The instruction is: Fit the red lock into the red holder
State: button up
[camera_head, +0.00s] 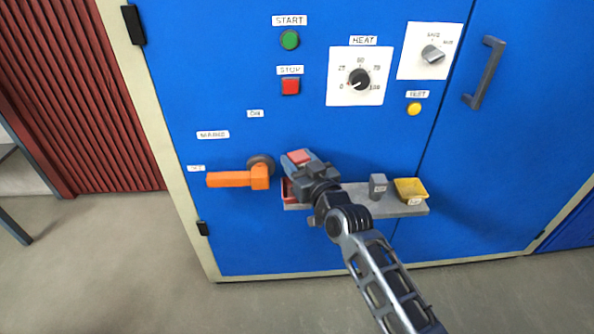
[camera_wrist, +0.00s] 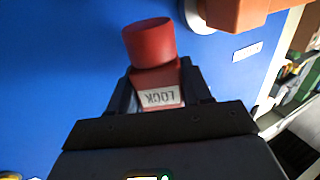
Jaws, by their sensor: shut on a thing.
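The red lock (camera_head: 299,156) is held in the jaws of my gripper (camera_head: 305,163), in front of the blue cabinet. In the wrist view the lock (camera_wrist: 152,74) has a red block body with a white "LOCK" label and a red round part at its far end. Both fingers of my gripper (camera_wrist: 160,90) press on the sides of the body. The red holder (camera_head: 287,190) is at the left end of the grey shelf, below the lock and apart from it in the picture. My gripper partly hides it, and its inside cannot be seen.
The orange handle (camera_head: 238,179) sticks out just left of the holder; it also shows in the wrist view (camera_wrist: 235,12). The grey shelf (camera_head: 405,211) carries a grey block (camera_head: 378,187) and a yellow holder (camera_head: 410,188) on its right. Knobs and buttons are higher up.

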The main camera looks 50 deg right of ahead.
jog(key=shift+w+a+f, duration=0.15)
jog(key=shift+f, duration=0.25)
jog(key=shift+f+b, duration=1.15)
jog(key=shift+f, duration=0.55)
jog(key=shift+f, duration=0.1)
jog(key=shift+f+b, duration=0.25)
jog(key=shift+b, duration=0.1)
jog(key=o, duration=1.1)
jog(key=shift+r, duration=0.1)
